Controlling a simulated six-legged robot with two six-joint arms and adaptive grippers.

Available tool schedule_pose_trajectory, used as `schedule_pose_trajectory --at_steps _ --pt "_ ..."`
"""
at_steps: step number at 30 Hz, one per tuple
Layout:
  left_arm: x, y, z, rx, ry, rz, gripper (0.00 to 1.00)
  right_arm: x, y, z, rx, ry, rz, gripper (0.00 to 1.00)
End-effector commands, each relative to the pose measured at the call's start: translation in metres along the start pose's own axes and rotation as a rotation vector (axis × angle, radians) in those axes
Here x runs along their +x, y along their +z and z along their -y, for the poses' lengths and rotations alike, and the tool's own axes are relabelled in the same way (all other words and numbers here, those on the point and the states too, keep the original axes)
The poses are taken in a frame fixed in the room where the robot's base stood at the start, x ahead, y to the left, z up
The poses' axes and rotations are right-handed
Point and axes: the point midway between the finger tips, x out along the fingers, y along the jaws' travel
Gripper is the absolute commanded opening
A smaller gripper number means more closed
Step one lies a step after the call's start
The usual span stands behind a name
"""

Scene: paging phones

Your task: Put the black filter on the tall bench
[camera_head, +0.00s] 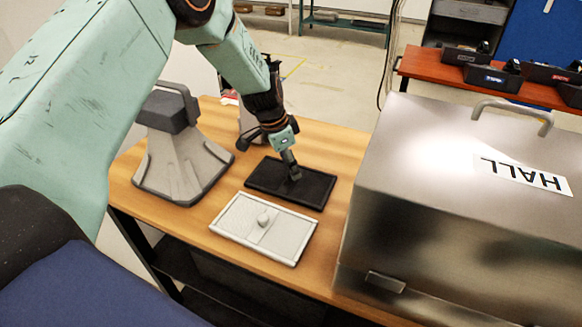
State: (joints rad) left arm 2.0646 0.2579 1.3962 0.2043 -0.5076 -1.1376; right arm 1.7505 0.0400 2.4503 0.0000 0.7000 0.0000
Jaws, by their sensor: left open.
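The black filter (312,190) is a flat dark rectangle lying on the wooden bench (328,147), behind a similar white filter. My left gripper (291,172) points down at the middle of the black filter, with its fingertips at or just above a small raised part there. The gripper is open; I cannot tell whether the fingers touch the filter. The right gripper is not in this view. I cannot tell for sure which surface is the tall bench; a red-topped bench (425,66) stands at the back right.
A white filter with a small knob (240,226) lies in front. A grey desk device (170,160) stands left. A large metal box (420,190) labelled HALL fills the right. Several black bins (492,78) sit on the red-topped bench. A cable hangs behind.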

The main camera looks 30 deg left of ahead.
Motion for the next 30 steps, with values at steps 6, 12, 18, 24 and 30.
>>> schedule_pose_trajectory --at_steps 6,12,18,24,30 --pt "-0.045 0.000 0.000 -0.001 -0.001 -0.004 0.47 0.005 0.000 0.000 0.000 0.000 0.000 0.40" --pt "-0.081 0.000 0.000 0.000 0.000 -0.003 0.47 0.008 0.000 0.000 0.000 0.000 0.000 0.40" --pt "-0.100 0.001 -0.001 0.000 0.002 0.000 0.47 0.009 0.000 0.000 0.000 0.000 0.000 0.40" --pt "-0.104 0.001 -0.001 -0.001 0.001 0.001 0.47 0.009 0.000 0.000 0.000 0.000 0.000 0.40" --pt "-0.104 0.001 -0.001 -0.001 0.001 0.001 0.47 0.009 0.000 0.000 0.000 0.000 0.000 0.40"
